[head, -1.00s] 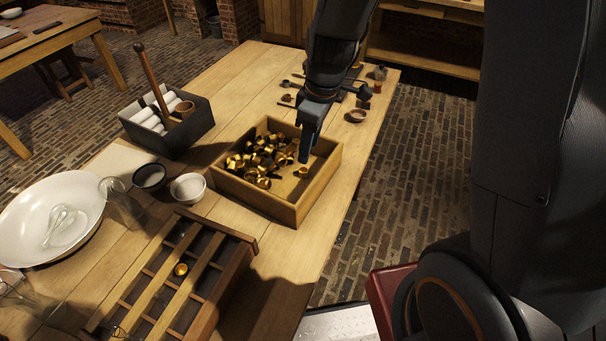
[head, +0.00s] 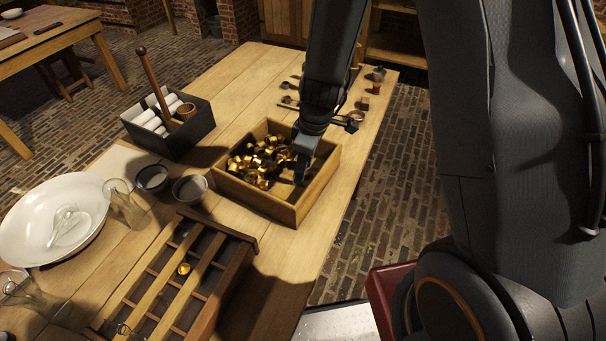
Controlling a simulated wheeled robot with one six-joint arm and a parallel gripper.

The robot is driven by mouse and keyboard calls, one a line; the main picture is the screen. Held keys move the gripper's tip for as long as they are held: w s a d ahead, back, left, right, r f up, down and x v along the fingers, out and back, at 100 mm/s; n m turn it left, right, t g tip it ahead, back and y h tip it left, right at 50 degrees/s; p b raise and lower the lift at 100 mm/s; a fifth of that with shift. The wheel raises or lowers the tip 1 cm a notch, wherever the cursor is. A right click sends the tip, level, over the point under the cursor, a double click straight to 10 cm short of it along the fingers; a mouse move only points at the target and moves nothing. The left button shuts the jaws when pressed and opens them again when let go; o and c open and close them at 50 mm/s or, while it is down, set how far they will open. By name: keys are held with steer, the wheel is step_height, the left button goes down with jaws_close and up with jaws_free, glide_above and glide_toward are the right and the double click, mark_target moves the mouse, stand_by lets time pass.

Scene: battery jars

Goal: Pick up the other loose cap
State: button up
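Several loose brass caps (head: 258,163) lie heaped in the left and back part of an open wooden box (head: 264,200) on the table. My gripper (head: 301,176) reaches down into the right part of the box, beside the heap. Its fingertips are low in the box, and it hides the spot where a single cap stood apart. I cannot tell whether its fingers are open or hold a cap.
A dark box with white rolls (head: 198,126) stands behind left. Two small bowls (head: 190,188) (head: 152,177), a glass jar (head: 124,208) and a large white dish (head: 22,232) are on the left. Small items (head: 377,75) lie at the back right. Bare tabletop (head: 240,90) shows behind the box.

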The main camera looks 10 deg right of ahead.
jaws_close()
steer(key=shift+r, duration=0.1)
